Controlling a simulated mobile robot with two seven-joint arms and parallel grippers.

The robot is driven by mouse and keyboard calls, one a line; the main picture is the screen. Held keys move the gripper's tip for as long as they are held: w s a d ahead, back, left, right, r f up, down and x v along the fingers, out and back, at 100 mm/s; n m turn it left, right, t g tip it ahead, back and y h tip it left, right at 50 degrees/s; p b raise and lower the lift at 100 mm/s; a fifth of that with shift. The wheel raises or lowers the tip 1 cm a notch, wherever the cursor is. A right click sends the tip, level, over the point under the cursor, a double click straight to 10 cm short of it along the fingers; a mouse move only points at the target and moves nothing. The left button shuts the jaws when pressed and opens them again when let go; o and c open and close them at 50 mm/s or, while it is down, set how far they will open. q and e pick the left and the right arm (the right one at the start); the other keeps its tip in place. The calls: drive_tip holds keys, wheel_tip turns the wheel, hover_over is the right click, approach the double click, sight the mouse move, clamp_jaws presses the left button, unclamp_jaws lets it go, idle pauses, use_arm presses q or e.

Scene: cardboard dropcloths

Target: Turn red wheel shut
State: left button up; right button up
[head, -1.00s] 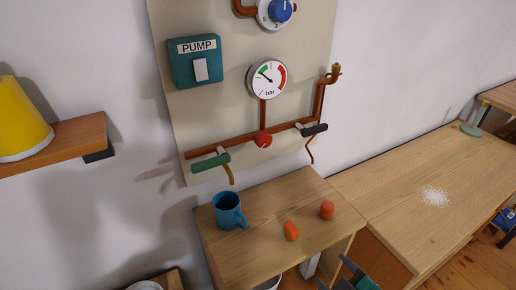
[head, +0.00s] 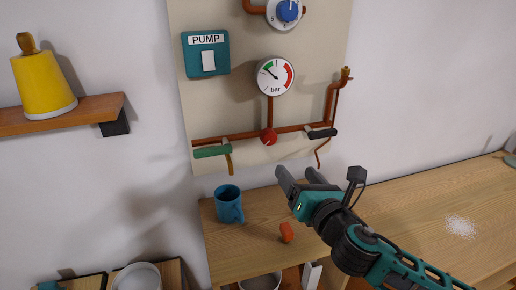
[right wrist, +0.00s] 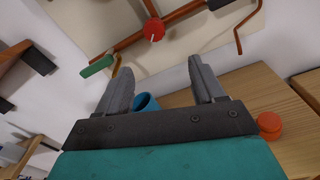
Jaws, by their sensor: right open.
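The red wheel (head: 268,136) is a small round knob on the copper pipe, below the pressure gauge (head: 275,76). It also shows at the top of the right wrist view (right wrist: 154,30), with a pale mark on its face. My right gripper (head: 302,172) is open and empty, below and to the right of the wheel in the head view, apart from it. In the right wrist view its two fingers (right wrist: 160,78) point up toward the pipe, with the wheel beyond them. My left gripper is not in view.
A green-handled lever (head: 212,151) and a black-handled lever (head: 322,133) flank the wheel. A blue mug (head: 228,204) and an orange object (head: 287,232) stand on the wooden cabinet below. A pump switch (head: 207,55) and blue knob (head: 288,11) are higher up.

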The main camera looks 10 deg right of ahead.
sight(271, 139)
drive_tip(key=shift+n, duration=0.6)
drive_tip(key=w, duration=0.4)
drive_tip(key=w+a, duration=0.1)
drive_tip(key=w, duration=0.3)
drive_tip(key=w+r, duration=0.1)
drive_tip(key=w, duration=0.3)
drive_tip(key=shift+a+b, duration=0.3)
drive_tip(key=shift+a, duration=0.05)
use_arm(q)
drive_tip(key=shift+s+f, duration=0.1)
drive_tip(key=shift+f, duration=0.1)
use_arm(e)
drive_tip(key=shift+w, duration=0.6)
drive_tip(key=c, duration=1.1)
drive_tip(key=shift+o, duration=0.2)
